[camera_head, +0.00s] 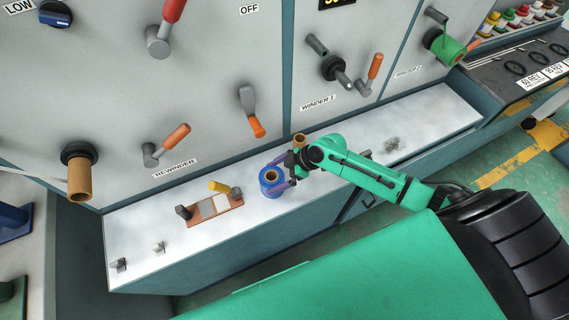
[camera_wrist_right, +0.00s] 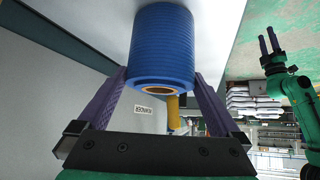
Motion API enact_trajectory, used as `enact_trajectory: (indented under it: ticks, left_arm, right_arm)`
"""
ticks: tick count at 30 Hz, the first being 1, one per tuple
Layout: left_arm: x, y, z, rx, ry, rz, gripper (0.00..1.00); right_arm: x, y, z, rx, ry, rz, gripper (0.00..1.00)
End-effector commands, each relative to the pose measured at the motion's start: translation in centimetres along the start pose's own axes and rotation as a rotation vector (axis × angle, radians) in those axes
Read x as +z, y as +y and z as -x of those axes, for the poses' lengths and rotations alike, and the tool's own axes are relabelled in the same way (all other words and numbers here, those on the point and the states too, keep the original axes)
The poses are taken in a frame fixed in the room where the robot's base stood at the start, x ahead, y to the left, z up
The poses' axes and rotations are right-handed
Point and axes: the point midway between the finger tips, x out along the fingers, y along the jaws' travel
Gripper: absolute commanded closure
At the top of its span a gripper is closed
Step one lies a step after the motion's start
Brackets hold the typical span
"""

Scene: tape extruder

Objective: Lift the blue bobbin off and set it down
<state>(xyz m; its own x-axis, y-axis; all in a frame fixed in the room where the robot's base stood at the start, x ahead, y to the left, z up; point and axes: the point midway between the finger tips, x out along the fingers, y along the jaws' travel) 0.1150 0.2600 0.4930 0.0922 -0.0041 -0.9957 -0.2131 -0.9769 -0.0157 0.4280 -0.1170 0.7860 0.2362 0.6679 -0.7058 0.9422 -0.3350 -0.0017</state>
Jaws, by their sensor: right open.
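The blue bobbin (camera_head: 270,184), with a tan core, stands on the white ledge (camera_head: 330,180) below the machine panels. My right gripper (camera_head: 283,175) is beside it, with its arm coming from the right. In the right wrist view the bobbin (camera_wrist_right: 163,45) sits between the two purple fingers (camera_wrist_right: 160,95), which are apart on either side of it; contact cannot be made out. My left gripper is outside the head view. It shows in the right wrist view (camera_wrist_right: 268,42) at the upper right, fingers apart and empty.
A tan core (camera_head: 299,140) stands on the ledge behind my right gripper. A brown plate (camera_head: 214,208) with a yellow handle lies left of the bobbin. A tan roll (camera_head: 79,180) sits on the rewinder spindle, a green roll (camera_head: 447,49) at upper right. The ledge's right part is clear.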

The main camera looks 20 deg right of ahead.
Motion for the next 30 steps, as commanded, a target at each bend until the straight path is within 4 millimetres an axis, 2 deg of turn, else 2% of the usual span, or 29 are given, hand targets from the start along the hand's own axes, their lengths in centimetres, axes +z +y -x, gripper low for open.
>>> enact_trajectory:
  ticks: [5, 12, 15, 20, 30]
  left_arm:
    - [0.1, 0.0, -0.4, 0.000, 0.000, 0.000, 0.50]
    - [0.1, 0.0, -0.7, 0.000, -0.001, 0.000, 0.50]
    - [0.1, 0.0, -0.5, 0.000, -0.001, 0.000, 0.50]
    - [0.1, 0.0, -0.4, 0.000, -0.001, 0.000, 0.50]
    - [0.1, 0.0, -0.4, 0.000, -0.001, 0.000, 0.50]
  right_arm:
    - [0.3, 0.0, 3.5, 0.002, -0.006, 0.004, 0.00]
    - [0.3, -0.1, 10.3, -0.001, -0.009, 0.002, 0.00]
    - [0.1, -0.1, 12.4, -0.002, -0.007, 0.001, 0.00]
    - [0.0, -0.1, 13.8, -0.002, -0.002, 0.003, 0.00]
    - [-0.1, 0.0, 13.8, 0.000, 0.000, 0.003, 0.00]
